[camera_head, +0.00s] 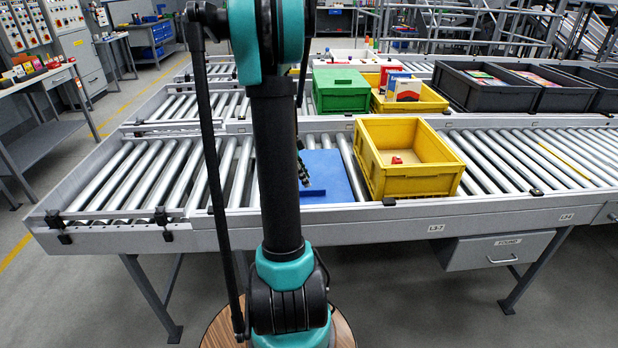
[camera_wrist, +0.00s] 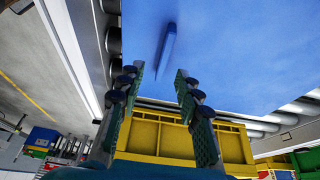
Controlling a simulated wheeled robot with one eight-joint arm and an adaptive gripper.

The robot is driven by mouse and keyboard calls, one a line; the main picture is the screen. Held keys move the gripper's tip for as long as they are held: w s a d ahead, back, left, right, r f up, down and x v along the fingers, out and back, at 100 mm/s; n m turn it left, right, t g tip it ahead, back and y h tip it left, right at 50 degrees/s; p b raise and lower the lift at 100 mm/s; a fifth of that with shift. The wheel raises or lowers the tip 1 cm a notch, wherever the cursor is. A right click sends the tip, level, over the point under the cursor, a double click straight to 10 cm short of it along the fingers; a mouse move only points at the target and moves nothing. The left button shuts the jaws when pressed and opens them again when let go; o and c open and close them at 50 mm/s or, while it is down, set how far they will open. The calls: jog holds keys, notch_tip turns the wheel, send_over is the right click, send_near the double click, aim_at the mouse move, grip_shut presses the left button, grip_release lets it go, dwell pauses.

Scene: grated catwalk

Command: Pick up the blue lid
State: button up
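The blue lid (camera_head: 335,178) lies flat on the roller conveyor, just left of the empty-looking front yellow crate. My arm hides its left part in the head view. In the wrist view the lid (camera_wrist: 235,50) fills the upper part, with a narrow raised blue handle (camera_wrist: 168,45) on it. My gripper (camera_wrist: 159,72) is open and empty, its two fingers apart, with the handle showing just beyond and between the fingertips. In the head view my gripper is mostly hidden behind my arm, over the lid. I cannot tell whether the fingertips touch it.
The front yellow crate (camera_head: 375,170) stands close to the lid's right side and holds a small red item (camera_head: 397,160). A green crate (camera_head: 341,92), another yellow crate (camera_head: 425,103) with boxes, and dark grey crates (camera_head: 480,95) stand behind. The rollers (camera_head: 150,170) to the left are clear.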

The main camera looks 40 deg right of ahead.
jog(key=shift+w+x, duration=0.15)
jog(key=shift+x, duration=1.3)
jog(key=shift+w+x, duration=0.15)
jog(key=shift+x, duration=1.35)
jog(key=shift+f, duration=0.2)
grip_shut()
